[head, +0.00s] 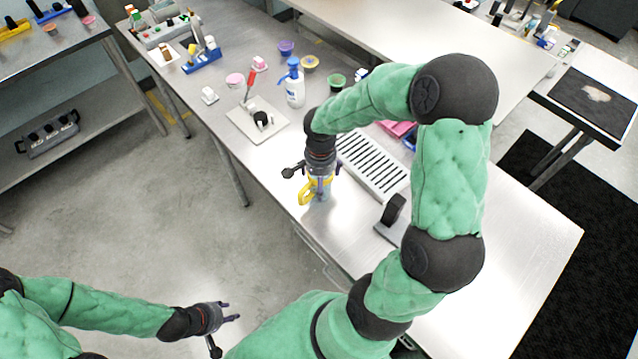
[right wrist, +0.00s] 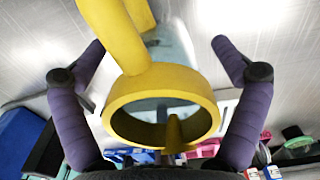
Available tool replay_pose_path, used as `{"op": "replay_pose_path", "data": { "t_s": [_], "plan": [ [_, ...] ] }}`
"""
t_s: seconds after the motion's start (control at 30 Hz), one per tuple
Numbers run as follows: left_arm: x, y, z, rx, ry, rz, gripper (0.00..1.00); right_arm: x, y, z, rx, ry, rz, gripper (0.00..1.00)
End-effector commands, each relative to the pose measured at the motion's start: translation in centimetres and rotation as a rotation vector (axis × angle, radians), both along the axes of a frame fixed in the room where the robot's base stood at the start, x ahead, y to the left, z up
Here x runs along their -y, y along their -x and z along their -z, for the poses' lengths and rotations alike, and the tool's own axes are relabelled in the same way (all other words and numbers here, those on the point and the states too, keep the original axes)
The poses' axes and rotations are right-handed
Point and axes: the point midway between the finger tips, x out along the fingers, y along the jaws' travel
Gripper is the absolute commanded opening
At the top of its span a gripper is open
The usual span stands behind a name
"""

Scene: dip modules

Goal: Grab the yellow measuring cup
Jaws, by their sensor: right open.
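The yellow measuring cup (head: 306,196) is at the front edge of the metal table, directly under my right gripper. In the right wrist view the cup's round yellow rim (right wrist: 163,88) lies between the two purple fingers. My right gripper (head: 320,186) points down and is open around the cup. Its fingers (right wrist: 160,100) stand apart on either side, with gaps to the rim. A pale blue, clear-looking body (right wrist: 172,45) shows behind the yellow part. My left gripper (head: 236,312) is over the floor, away from the table, empty, with its fingers apart.
A white slotted rack (head: 374,165) and a black-and-grey stand (head: 390,219) are right of the cup. A blue-topped bottle (head: 294,88) and a grey plate with a red-handled tool (head: 257,120) are farther back left. Small colored tubs (head: 310,62) stand behind. The table's right end is clear.

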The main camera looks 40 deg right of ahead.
Motion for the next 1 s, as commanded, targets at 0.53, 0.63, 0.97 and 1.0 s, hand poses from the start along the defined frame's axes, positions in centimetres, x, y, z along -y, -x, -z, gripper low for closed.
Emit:
{"op": "replay_pose_path", "data": {
  "t_s": [0.53,0.63,0.97,1.0],
  "plan": [
    [0.0,0.0,0.0,0.000,0.000,0.000,0.40,0.0,0.0,-0.1,0.000,0.000,0.000,0.33],
    [0.0,0.0,0.0,0.000,0.000,0.000,0.40,0.0,0.0,-0.1,0.000,0.000,0.000,0.33],
    [0.0,0.0,-0.4,0.000,0.000,0.000,0.40,0.1,-0.1,-2.1,0.003,0.003,0.000,0.33],
    [0.0,0.0,-0.5,0.000,0.000,0.000,0.40,0.1,-0.2,-2.7,0.005,0.002,0.001,0.33]
  ]
}}
